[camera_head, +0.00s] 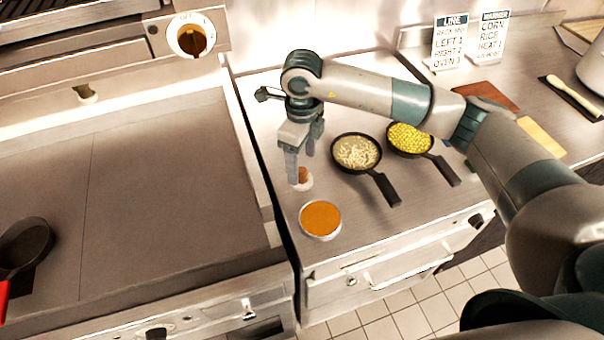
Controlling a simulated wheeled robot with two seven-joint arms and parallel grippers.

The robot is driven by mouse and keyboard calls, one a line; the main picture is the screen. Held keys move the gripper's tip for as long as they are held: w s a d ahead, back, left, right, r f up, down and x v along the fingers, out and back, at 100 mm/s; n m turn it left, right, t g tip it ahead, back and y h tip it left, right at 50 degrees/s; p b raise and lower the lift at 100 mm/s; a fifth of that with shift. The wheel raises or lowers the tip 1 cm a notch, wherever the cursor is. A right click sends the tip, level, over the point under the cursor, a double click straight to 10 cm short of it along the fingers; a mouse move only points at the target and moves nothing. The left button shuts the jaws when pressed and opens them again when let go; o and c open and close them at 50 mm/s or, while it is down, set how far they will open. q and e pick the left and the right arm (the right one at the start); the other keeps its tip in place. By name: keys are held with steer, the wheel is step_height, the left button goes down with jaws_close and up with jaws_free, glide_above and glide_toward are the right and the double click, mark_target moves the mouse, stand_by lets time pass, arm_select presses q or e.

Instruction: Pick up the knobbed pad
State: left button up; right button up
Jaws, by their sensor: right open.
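The knobbed pad (305,184) looks like a small pale disc with a brown knob on top. It sits on the steel counter at the left end, behind a round pan of orange food. My right gripper (301,168) points down at the pad, with its fingers apart and nothing held. One fingertip overlaps the left part of the pad in the picture and partly hides it. I cannot tell whether the fingers touch the knob. My left gripper is out of view.
The orange-filled pan (320,218) stands close in front of the pad. Two black skillets, one with pale food (357,152) and one with yellow corn (408,139), stand to the right, handles pointing forward. A flat griddle (170,170) lies left, across a gap.

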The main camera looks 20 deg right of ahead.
mark_target(302, 170)
steer(key=shift+f, duration=0.15)
steer(key=shift+f+p, duration=0.85)
steer(key=shift+p, duration=0.25)
step_height(302, 170, down, 2)
steer(key=shift+f+p, duration=0.1)
steer(key=shift+p, duration=0.45)
steer(key=shift+f, duration=0.6)
steer(key=shift+w, duration=0.1)
steer(key=c, duration=1.2)
